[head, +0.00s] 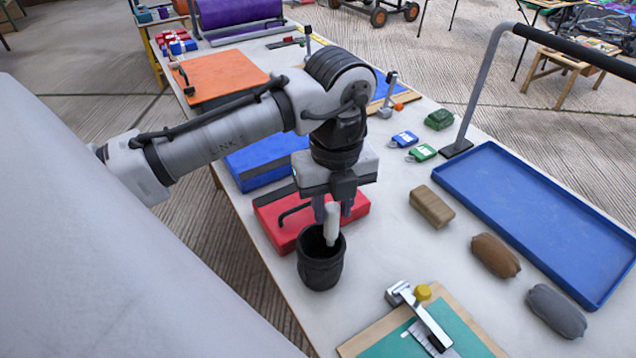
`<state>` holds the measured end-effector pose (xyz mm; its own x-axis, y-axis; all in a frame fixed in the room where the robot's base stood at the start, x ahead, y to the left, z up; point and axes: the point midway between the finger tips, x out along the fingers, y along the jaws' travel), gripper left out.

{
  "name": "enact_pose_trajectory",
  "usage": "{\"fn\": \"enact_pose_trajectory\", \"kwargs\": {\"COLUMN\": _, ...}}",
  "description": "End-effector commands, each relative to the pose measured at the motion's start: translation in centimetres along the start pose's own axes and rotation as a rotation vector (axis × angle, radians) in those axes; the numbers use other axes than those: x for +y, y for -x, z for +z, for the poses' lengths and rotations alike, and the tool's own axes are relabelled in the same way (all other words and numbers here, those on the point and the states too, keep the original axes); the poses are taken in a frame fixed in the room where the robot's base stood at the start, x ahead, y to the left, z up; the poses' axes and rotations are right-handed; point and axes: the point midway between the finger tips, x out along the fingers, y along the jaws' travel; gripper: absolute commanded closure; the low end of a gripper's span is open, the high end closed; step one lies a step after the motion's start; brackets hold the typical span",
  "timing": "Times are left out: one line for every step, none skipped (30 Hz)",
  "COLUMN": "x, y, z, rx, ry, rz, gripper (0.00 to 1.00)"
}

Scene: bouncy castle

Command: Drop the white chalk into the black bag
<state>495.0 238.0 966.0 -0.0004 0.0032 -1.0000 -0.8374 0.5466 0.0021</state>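The black bag (320,271) is a dark, round, open-topped container standing upright near the table's left edge. My gripper (333,212) points down right above it, with its two fingers close on either side of the white chalk (332,226). It appears shut on the chalk, which hangs nearly upright. The chalk's lower end is at the bag's dark opening; I cannot tell exactly how far it reaches inside. The inside of the bag is mostly hidden in shadow.
A red case (273,220) stands right behind the bag, with a blue case (250,165) farther back. A green board with a metal clamp (420,318) lies at the front. Brown (496,256) and grey (556,311) bags and a blue tray (530,215) are at the right.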

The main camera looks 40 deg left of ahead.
Motion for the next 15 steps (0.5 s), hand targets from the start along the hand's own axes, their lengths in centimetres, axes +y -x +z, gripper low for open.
{"fn": "enact_pose_trajectory", "kwargs": {"x": 0.0, "y": 0.0, "z": 0.0, "rx": 0.0, "ry": 0.0, "rz": 0.0, "gripper": 0.63}}
{"fn": "enact_pose_trajectory", "kwargs": {"x": 0.0, "y": 0.0, "z": 0.0, "rx": 0.0, "ry": 0.0, "rz": 0.0, "gripper": 0.59}}
{"fn": "enact_pose_trajectory", "kwargs": {"x": 0.0, "y": 0.0, "z": 0.0, "rx": 0.0, "ry": 0.0, "rz": 0.0, "gripper": 0.54}}
{"fn": "enact_pose_trajectory", "kwargs": {"x": 0.0, "y": 0.0, "z": 0.0, "rx": 0.0, "ry": 0.0, "rz": 0.0, "gripper": 0.52}}
{"fn": "enact_pose_trajectory", "kwargs": {"x": 0.0, "y": 0.0, "z": 0.0, "rx": 0.0, "ry": 0.0, "rz": 0.0, "gripper": 0.52}}
{"fn": "enact_pose_trajectory", "kwargs": {"x": 0.0, "y": 0.0, "z": 0.0, "rx": 0.0, "ry": 0.0, "rz": 0.0, "gripper": 0.52}}
{"fn": "enact_pose_trajectory", "kwargs": {"x": 0.0, "y": 0.0, "z": 0.0, "rx": 0.0, "ry": 0.0, "rz": 0.0, "gripper": 0.52}}
{"fn": "enact_pose_trajectory", "kwargs": {"x": 0.0, "y": 0.0, "z": 0.0, "rx": 0.0, "ry": 0.0, "rz": 0.0, "gripper": 0.52}}
{"fn": "enact_pose_trajectory", "kwargs": {"x": 0.0, "y": 0.0, "z": 0.0, "rx": 0.0, "ry": 0.0, "rz": 0.0, "gripper": 0.52}}
{"fn": "enact_pose_trajectory", "kwargs": {"x": 0.0, "y": -0.01, "z": 0.0, "rx": 0.0, "ry": 0.0, "rz": 0.0, "gripper": 0.52}}
{"fn": "enact_pose_trajectory", "kwargs": {"x": 0.0, "y": 0.01, "z": 0.0, "rx": 0.0, "ry": 0.0, "rz": 0.0, "gripper": 0.52}}
{"fn": "enact_pose_trajectory", "kwargs": {"x": -0.01, "y": 0.09, "z": 0.0, "rx": 0.0, "ry": 0.0, "rz": 0.0, "gripper": 0.52}}
{"fn": "enact_pose_trajectory", "kwargs": {"x": -0.01, "y": 0.21, "z": 0.01, "rx": 0.0, "ry": 0.0, "rz": 0.0, "gripper": 0.52}}
{"fn": "enact_pose_trajectory", "kwargs": {"x": -0.02, "y": 0.39, "z": 0.02, "rx": 0.0, "ry": 0.0, "rz": 0.0, "gripper": 0.52}}
{"fn": "enact_pose_trajectory", "kwargs": {"x": -0.04, "y": 0.73, "z": 0.02, "rx": 0.0, "ry": 0.0, "rz": 0.0, "gripper": 0.52}}
